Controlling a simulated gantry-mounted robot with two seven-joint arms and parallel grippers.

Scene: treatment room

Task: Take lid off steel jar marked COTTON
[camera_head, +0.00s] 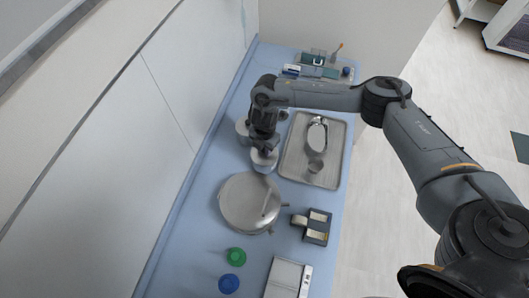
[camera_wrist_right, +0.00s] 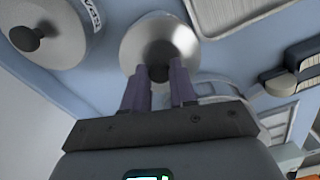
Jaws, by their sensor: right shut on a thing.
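My right gripper (camera_head: 264,142) reaches down from above onto a steel lid (camera_head: 264,157) near the wall side of the counter. In the right wrist view my fingers (camera_wrist_right: 160,78) are shut on the dark knob of this round, shiny lid (camera_wrist_right: 186,40). I cannot tell whether the lid rests on its jar or is raised. A second lidded steel jar (camera_head: 242,128) stands just behind, partly hidden by my arm. In the wrist view this jar (camera_wrist_right: 70,45) shows a black knob and a partly visible label. No COTTON marking is readable. My left gripper is not in view.
A steel tray (camera_head: 331,180) with a shiny dish (camera_head: 317,135) and a small cup (camera_head: 316,167) lies to the right. A large round steel drum (camera_head: 250,203) stands in front. Green (camera_head: 236,255) and blue (camera_head: 229,284) caps are nearer. The wall bounds the left.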

